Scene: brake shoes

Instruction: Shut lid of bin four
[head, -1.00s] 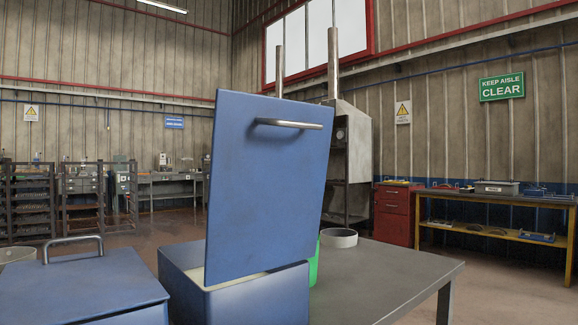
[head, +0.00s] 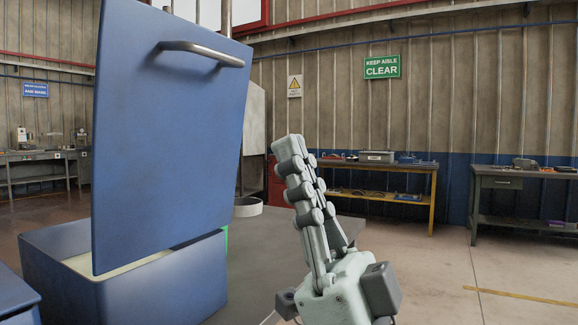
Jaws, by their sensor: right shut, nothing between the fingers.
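A blue bin (head: 160,285) stands on the grey table with its blue lid (head: 165,140) standing up, open. I see no number on it, so I cannot tell if it is bin four. A metal bar handle (head: 202,53) is near the lid's top edge. The pale inside of the bin shows below the lid. My right gripper (head: 288,148) points up, shut and empty, to the right of the lid and apart from it. My left gripper is not in view.
A second blue bin (head: 14,296) is partly cut off at the lower left. A grey ring-shaped container (head: 247,207) and a bit of a green object (head: 225,240) are behind the open bin. The table (head: 262,245) has bare room between bin and gripper.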

